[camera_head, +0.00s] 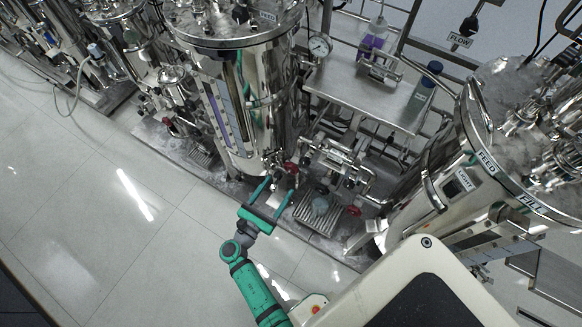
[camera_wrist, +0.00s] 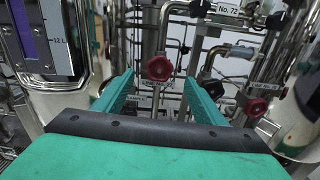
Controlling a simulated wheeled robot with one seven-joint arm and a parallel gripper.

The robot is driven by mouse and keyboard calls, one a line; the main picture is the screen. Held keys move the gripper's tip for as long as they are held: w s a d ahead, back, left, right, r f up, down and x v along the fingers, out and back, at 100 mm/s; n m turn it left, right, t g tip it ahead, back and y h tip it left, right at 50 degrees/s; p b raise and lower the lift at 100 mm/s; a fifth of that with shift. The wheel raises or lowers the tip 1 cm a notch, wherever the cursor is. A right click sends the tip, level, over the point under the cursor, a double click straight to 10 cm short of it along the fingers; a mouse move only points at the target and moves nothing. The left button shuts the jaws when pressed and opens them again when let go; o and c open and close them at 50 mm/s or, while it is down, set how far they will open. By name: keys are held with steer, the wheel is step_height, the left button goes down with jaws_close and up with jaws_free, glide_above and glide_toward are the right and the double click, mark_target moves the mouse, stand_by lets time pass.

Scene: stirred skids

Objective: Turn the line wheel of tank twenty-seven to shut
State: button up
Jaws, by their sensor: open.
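My gripper (camera_head: 280,187) is open and empty, low in front of the skid in the head view. In the wrist view its two green fingers (camera_wrist: 159,78) stand apart, with a red handwheel (camera_wrist: 158,69) between and beyond their tips. A small label, too small to read surely, sits at that wheel. A second red handwheel (camera_wrist: 257,107) is to the right, beyond the right finger. In the head view a red wheel (camera_head: 291,167) shows just above the fingertips, and another red wheel (camera_head: 353,210) to the right. I cannot read a tank number twenty-seven.
A steel tank (camera_head: 275,95) with a purple-edged level strip rises behind my gripper. A tag reading No. 72 (camera_wrist: 228,9) hangs among the upper pipes. Another tank (camera_head: 440,180) stands at right. A steel bench (camera_head: 360,90) is between them. Open floor (camera_head: 80,210) lies left.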

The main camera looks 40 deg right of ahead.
mark_target(290, 170)
steer(key=x, duration=0.9)
steer(key=shift+w+d, duration=0.2)
steer(key=shift+d, duration=0.55)
steer(key=shift+a, duration=0.1)
steer(key=c, duration=1)
